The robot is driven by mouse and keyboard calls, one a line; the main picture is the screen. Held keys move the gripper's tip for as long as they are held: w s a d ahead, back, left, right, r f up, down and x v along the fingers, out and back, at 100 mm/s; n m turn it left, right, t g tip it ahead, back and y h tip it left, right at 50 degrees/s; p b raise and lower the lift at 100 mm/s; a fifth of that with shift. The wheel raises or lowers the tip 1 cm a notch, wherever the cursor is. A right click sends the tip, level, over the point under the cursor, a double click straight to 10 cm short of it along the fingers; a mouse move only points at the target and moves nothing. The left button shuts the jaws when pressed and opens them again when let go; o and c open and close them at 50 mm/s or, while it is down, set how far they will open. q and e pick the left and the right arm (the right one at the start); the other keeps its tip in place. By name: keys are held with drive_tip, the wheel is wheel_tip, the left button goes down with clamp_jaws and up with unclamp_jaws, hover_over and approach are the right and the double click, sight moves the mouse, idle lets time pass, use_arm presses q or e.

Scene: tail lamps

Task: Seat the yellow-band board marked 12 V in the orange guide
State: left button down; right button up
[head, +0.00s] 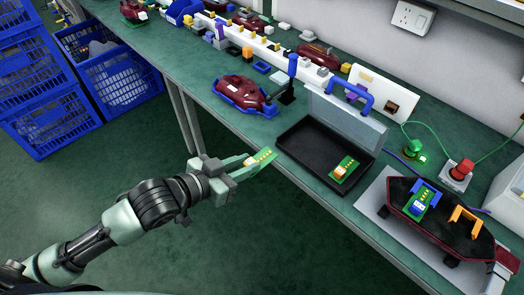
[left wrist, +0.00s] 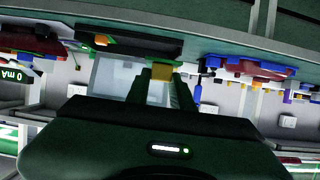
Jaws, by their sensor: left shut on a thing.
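My left gripper (head: 226,180) is shut on a green board (head: 265,160) with a yellow strip and a white part, held over the floor just off the table's front edge. Its yellow end (left wrist: 161,71) shows between the fingertips (left wrist: 160,88) in the left wrist view. The board's marking is too small to read. The orange guide (head: 467,221) stands empty on the dark red lamp housing (head: 445,238) at the right. A green board (head: 420,203) sits at the blue guide (head: 425,187) beside it. My right gripper is not in view.
A black tray (head: 310,170) with a raised clear lid (head: 345,122) holds another green board (head: 343,170). A red lamp (head: 243,92) in a blue holder stands to its left. Blue crates (head: 115,82) stand at left.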

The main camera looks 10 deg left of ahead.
use_arm(q)
drive_tip(key=shift+s+a, duration=0.35)
drive_tip(key=shift+s, duration=0.2)
drive_tip(key=p, duration=0.1)
hover_over(294, 149)
wheel_tip(294, 149, down, 2)
drive_tip(key=shift+a+f, duration=0.15)
drive_tip(key=shift+f, duration=0.1)
wheel_tip(294, 149, down, 2)
drive_tip(key=shift+s+f, duration=0.1)
drive_tip(key=shift+f, duration=0.1)
drive_tip(key=shift+f+p, duration=0.3)
drive_tip(key=shift+p, duration=0.1)
drive_tip(key=shift+w+f, duration=0.2)
drive_tip(key=shift+f, duration=0.35)
drive_tip(key=shift+f, duration=0.1)
